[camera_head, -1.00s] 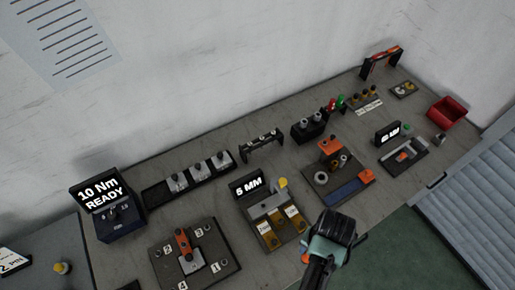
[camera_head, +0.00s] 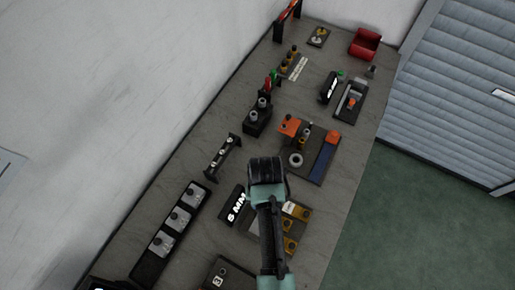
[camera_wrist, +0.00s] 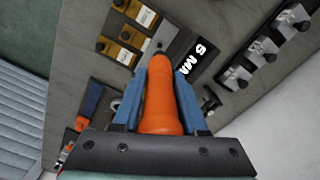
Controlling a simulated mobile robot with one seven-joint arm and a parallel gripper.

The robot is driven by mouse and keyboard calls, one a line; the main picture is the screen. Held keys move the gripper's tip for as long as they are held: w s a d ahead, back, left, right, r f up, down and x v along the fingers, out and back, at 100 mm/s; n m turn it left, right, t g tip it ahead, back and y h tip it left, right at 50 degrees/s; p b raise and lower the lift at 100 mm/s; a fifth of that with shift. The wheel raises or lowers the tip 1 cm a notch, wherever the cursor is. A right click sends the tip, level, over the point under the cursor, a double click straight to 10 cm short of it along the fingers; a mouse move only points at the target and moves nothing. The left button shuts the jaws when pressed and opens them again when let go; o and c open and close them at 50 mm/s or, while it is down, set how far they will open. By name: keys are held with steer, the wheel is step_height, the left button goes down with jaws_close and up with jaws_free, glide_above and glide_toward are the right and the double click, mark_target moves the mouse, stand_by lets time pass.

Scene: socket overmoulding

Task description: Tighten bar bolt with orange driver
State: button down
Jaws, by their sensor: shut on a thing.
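My gripper (camera_head: 266,170) is above the bench near the "6 MM" sign (camera_head: 237,205) in the head view. In the wrist view its blue fingers (camera_wrist: 160,100) are shut on the orange driver (camera_wrist: 162,100), gripping its tapered handle. The driver's dark end points away from the wrist camera, toward the bench. In the head view the driver is hidden by the gripper. A dark plate marked "3" (camera_head: 222,278) is cut off by the bottom edge. I cannot make out the bar bolt in these views.
A tray with yellow-brown blocks (camera_head: 290,243) lies partly behind my arm. A fixture with an orange block and grey ring (camera_head: 308,165) stands just beyond. A rail with grey blocks (camera_head: 168,235), a small black rack (camera_head: 222,158) and a red bin (camera_head: 364,43) also stand on the bench.

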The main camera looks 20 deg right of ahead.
steer(key=shift+s+r+p, duration=0.1)
steer(key=shift+r+p, duration=0.05)
steer(key=shift+p, duration=0.25)
steer(key=shift+f+b, duration=2.65)
steer(key=shift+f, duration=1.05)
steer(key=shift+p, duration=0.6)
